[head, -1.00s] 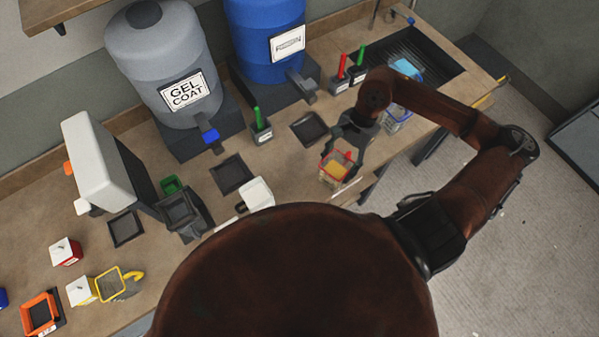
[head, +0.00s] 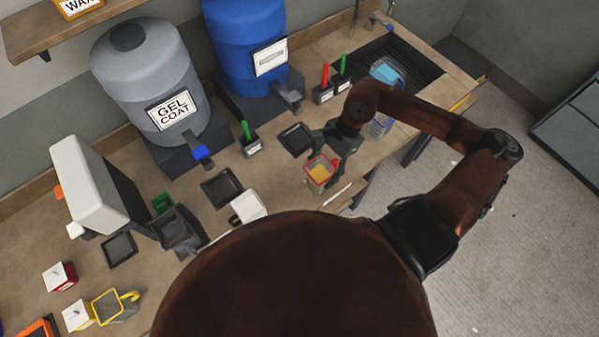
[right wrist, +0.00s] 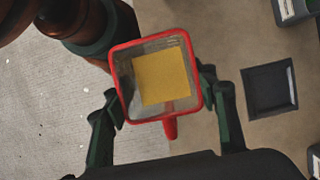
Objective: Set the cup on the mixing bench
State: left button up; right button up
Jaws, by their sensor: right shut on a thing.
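A clear square cup with a red rim and yellow contents (head: 319,175) is held at the front edge of the mixing bench (head: 280,188). My right gripper (head: 328,156) is shut on it. In the right wrist view the cup (right wrist: 160,78) sits upright between the green fingers of the gripper (right wrist: 160,97), with its red handle towards the camera. Floor shows on one side of it and bench top on the other. I cannot tell whether its base touches the bench. My left gripper is not in view.
A dark square tray (head: 297,139) lies just behind the cup, with another (head: 222,187) to the left. A grey gel coat barrel (head: 150,75) and a blue barrel (head: 245,50) stand behind. A yellow-rimmed cup (head: 107,307) is at the lower left.

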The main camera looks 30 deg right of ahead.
aim_at(317, 172)
jog(key=w+a+f+p, duration=0.1)
jog(key=w+f, duration=0.1)
jog(key=f, duration=0.1)
jog(key=w+a+f+p, duration=0.1)
jog(key=w+f, duration=0.1)
jog(key=f, duration=0.1)
jog(key=w+a+f+p, duration=0.1)
jog(key=w+f, duration=0.2)
jog(key=shift+a+f, duration=0.3)
jog(key=shift+f, duration=0.25)
jog(key=shift+f, duration=0.1)
jog(key=shift+f, duration=0.15)
jog(key=o, duration=1.5)
